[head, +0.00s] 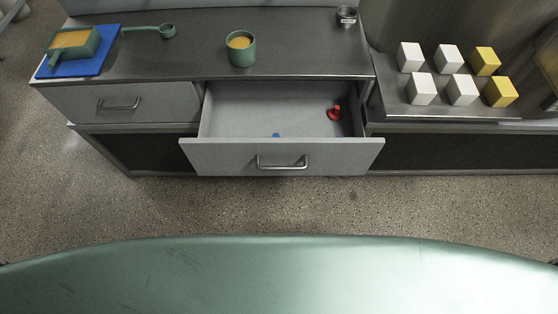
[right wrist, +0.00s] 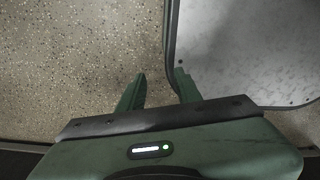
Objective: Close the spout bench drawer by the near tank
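The bench drawer (head: 225,156) is pulled well out, and its front panel carries a bar handle (head: 282,163). Inside it a red object (head: 334,113) lies at the right and a small blue object (head: 276,135) lies near the front panel. A second drawer (head: 160,104) to its left is shut. My right gripper (right wrist: 158,87) shows only in the right wrist view, with its two green fingers apart and nothing between them. It is over the speckled floor beside a grey panel, with no drawer visible there. My left gripper is not in view.
On the bench top (head: 185,62) are a green cup (head: 241,53), a green scoop (head: 166,31), a metal cup (head: 346,17) and a green container (head: 76,43) on a blue mat (head: 93,66). White and yellow cubes stand at right. The floor (head: 280,208) before the drawer is clear.

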